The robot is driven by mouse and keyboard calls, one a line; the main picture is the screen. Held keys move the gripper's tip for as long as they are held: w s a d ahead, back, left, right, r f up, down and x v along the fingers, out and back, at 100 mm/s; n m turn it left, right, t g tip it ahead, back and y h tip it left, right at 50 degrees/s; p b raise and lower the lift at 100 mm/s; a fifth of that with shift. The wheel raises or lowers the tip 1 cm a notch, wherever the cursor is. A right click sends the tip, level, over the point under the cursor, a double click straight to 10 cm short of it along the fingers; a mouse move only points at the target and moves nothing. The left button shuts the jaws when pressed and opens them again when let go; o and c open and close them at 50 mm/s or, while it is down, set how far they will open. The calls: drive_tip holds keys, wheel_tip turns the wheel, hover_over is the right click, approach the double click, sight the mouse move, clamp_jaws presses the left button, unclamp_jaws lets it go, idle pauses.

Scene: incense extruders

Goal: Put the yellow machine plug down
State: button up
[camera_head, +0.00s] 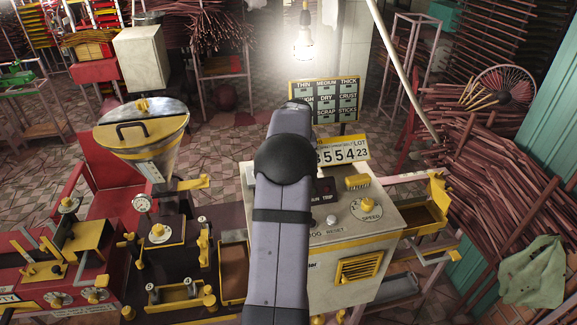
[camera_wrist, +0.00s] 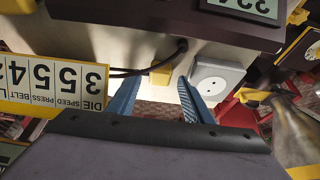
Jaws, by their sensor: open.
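The yellow machine plug (camera_wrist: 162,73) shows in the wrist view against a cream surface, with a dark cable (camera_wrist: 130,73) at it. My gripper (camera_wrist: 158,98) has two blue fingers, spread apart, one to each side of the plug in the picture. They are not closed on it. I cannot tell whether the plug rests on something or touches a finger. A pale grey socket (camera_wrist: 217,79) with two bare holes is just right of the plug, beside the right finger. In the head view my arm hides the plug and my gripper.
The cream machine (camera_head: 370,235) with a speed knob stands behind and right of my arm. A number sign (camera_head: 343,151) stands at its back edge and also shows upside down in the wrist view (camera_wrist: 50,80). A metal hopper (camera_head: 150,140) and a red machine (camera_head: 60,290) are at left.

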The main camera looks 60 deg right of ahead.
drive_tip(key=b+v, duration=0.3)
drive_tip(key=v, duration=0.9)
drive_tip(key=shift+r, duration=0.25)
drive_tip(key=w+a+f+n+y, duration=0.1)
drive_tip(key=w+a+f+n, duration=0.15)
drive_tip(key=a, duration=0.75)
drive_tip(key=w+a+f+n+g+y, duration=0.1)
drive_tip(key=w+a+f, duration=0.25)
drive_tip(key=a, duration=0.55)
drive_tip(key=w+a+f+n+y, duration=0.15)
drive_tip(key=a+f, duration=0.25)
drive_tip(key=a, duration=0.6)
drive_tip(key=s+a+f+n, duration=0.1)
drive_tip(key=s+a+f, duration=0.2)
drive_tip(key=a, duration=0.3)
drive_tip(key=s+a+f+n+g, duration=0.1)
drive_tip(key=s+a+f, duration=0.2)
drive_tip(key=s+a, duration=0.3)
drive_tip(key=s+a+f+n+g, duration=0.1)
drive_tip(key=s+a+f+n, duration=0.1)
drive_tip(key=a, duration=0.5)
drive_tip(key=shift+s+a+f, duration=0.35)
drive_tip(key=shift+s+f, duration=0.45)
drive_tip(key=shift+s, duration=0.35)
drive_tip(key=shift+f+b, duration=0.1)
drive_tip(key=shift+b, duration=0.2)
